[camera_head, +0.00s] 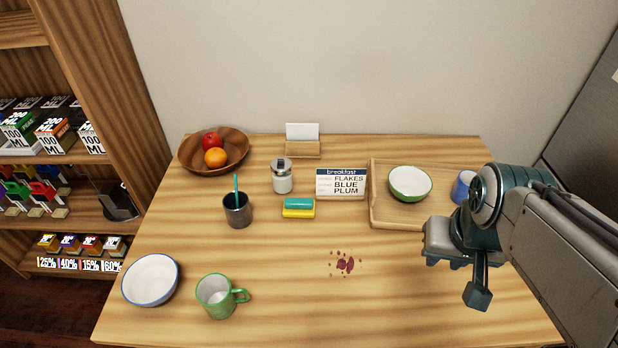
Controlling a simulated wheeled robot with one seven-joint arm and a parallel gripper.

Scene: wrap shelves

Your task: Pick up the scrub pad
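The scrub pad (299,208) is a small block with a teal upper part and a yellow lower part. It lies on the wooden table, left of the breakfast sign and in front of the white-bodied jar. My gripper (462,276) is above the right part of the table, well to the right of the pad and apart from it. I see nothing held in it. The angle does not show clearly how far apart its fingers are.
Near the pad are a dark cup with a teal stick (238,213), a jar (282,180) and the breakfast sign (341,184). A wooden tray (385,215) holds a green bowl (409,184). A green mug (216,298) stands front left. Red stains (345,265) mark the table, otherwise clear front-centre.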

